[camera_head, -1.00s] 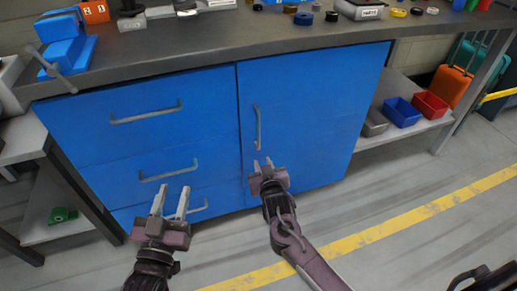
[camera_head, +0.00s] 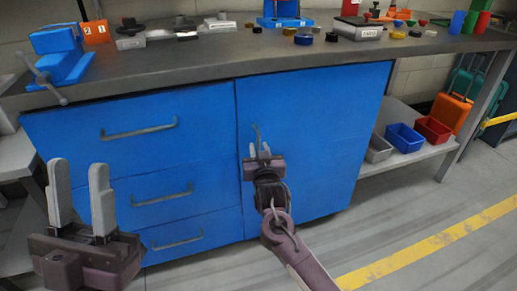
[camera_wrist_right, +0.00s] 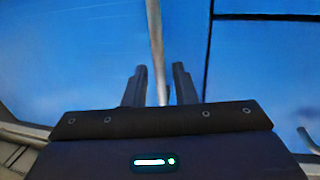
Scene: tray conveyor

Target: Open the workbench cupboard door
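The blue cupboard door (camera_head: 315,130) is the right front panel of the workbench and is shut. Its grey vertical handle (camera_head: 256,132) is partly hidden by my right gripper (camera_head: 260,150) in the head view. In the right wrist view the handle bar (camera_wrist_right: 156,45) runs down between the two fingers of my right gripper (camera_wrist_right: 159,68). Gaps show on both sides of the bar, so the gripper is open around or just in front of it; I cannot tell the depth. My left gripper (camera_head: 79,168) is open and empty, in front of the drawers at the lower left.
Blue drawers (camera_head: 140,165) with horizontal handles lie left of the door. The worktop (camera_head: 230,62) holds a blue vise (camera_head: 60,55) and small parts. A shelf with a blue bin (camera_head: 404,138) and a red bin (camera_head: 433,129) is at right. The floor (camera_head: 420,215) before the door is clear.

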